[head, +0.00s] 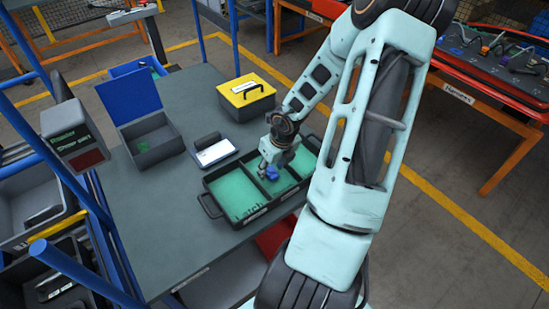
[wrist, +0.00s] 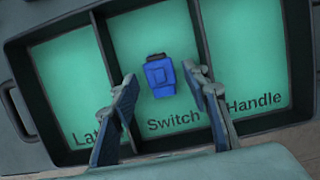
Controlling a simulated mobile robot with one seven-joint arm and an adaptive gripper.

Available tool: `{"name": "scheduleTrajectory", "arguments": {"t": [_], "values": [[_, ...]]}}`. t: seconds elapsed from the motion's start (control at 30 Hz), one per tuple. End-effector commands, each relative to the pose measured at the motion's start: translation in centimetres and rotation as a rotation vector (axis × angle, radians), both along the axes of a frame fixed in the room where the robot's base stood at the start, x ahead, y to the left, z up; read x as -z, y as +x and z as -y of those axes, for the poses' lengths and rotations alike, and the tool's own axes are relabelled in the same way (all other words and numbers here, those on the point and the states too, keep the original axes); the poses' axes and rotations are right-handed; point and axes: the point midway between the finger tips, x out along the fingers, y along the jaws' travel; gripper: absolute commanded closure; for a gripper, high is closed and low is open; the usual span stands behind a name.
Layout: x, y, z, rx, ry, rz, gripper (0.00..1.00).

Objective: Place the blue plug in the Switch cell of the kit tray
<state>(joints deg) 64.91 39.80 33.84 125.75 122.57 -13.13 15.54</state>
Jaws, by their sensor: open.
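The kit tray (head: 235,220) is black with green cell floors and lies on the grey table. In the wrist view the tray (wrist: 25,92) shows three cells, reading "Lat" (partly covered), "Switch" and "Handle". The blue plug (wrist: 160,77) lies in the middle Switch cell, above the printed word and clear of the cell walls. It also shows in the head view (head: 271,173), just below my gripper (head: 268,168). My gripper (wrist: 165,92) is open, its two fingers apart on either side of the cell, with a gap to the plug on both sides.
A yellow-lidded box (head: 246,98), a white-faced device (head: 214,153) and an open grey bin with a blue lid (head: 152,140) stand on the table behind the tray. A label box (head: 75,135) hangs at the left. The table's left front is clear.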

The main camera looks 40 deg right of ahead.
Motion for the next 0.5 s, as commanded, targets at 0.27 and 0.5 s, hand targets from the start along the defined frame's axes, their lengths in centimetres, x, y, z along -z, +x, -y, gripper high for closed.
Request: {"name": "scheduleTrajectory", "arguments": {"t": [0.27, 0.5], "values": [[-6.2, -1.5, 0.2, 0.006, -0.003, 0.002, 0.57], [-8.3, -2.3, 0.2, 0.006, -0.002, 0.002, 0.57]]}}
